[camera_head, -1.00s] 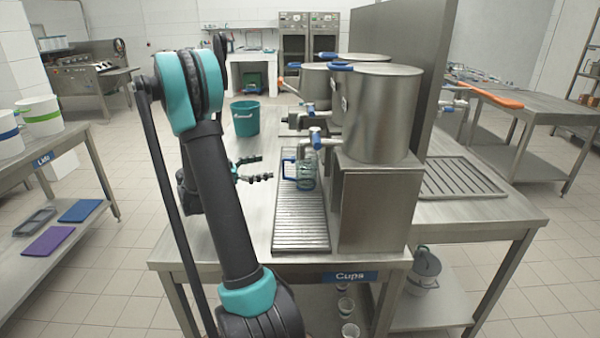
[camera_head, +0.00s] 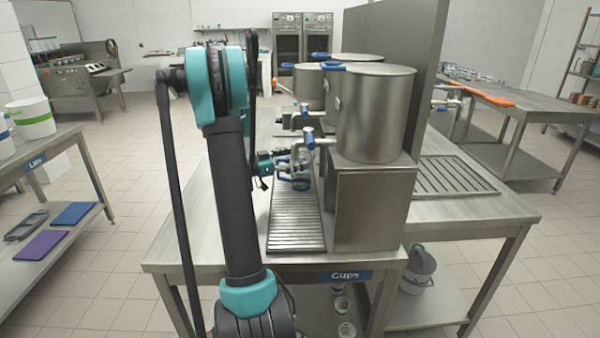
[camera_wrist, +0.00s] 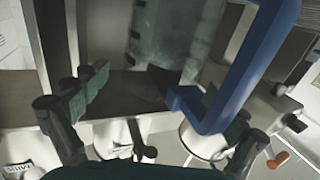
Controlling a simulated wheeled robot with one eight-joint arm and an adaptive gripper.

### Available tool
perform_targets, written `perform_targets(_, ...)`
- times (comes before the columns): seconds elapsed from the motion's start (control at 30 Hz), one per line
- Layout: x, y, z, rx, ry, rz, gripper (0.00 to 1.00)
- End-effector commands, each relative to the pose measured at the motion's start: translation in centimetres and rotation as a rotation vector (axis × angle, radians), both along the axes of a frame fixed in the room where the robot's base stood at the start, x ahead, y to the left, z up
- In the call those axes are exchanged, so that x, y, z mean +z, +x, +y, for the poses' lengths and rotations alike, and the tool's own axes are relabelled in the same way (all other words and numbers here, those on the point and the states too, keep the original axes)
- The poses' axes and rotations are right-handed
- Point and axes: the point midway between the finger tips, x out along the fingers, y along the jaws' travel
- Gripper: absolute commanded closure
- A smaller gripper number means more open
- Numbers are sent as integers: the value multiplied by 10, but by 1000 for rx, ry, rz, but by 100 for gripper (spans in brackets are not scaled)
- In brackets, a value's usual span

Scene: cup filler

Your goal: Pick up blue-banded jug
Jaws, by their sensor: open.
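The jug is clear with a blue handle and stands on the ribbed drip tray (camera_head: 296,222) under a tap of the front steel pot. In the head view my gripper (camera_head: 283,168) is at the jug (camera_head: 301,181) and partly covers it. In the wrist view the jug's clear wall (camera_wrist: 165,45) and blue handle (camera_wrist: 250,65) fill the upper middle. My gripper (camera_wrist: 168,108) is open there, one finger left of the jug and the other at lower right near the handle. I cannot tell whether a finger touches it.
Large steel pots (camera_head: 375,115) with taps stand right of the tray, the front one on a steel block (camera_head: 372,205). The tap (camera_head: 318,142) hangs close above the jug. The table (camera_head: 185,240) left of the tray is bare near its front.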

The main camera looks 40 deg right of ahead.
Motion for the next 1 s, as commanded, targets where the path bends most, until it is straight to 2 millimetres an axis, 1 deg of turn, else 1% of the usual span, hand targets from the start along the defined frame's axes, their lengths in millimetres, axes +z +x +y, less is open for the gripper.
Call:
perform_targets(0.03, 0, -2, -6, -2, 0, 0, 3)
perform_targets(0.1, 0, -3, -9, -2, 0, 0, 3)
perform_targets(0.33, 0, -3, -11, 0, 0, 0, 3)
perform_targets(0.37, 0, -3, -11, 0, 0, 0, 4)
perform_targets(1.0, 0, -3, -11, 0, 0, 0, 84)
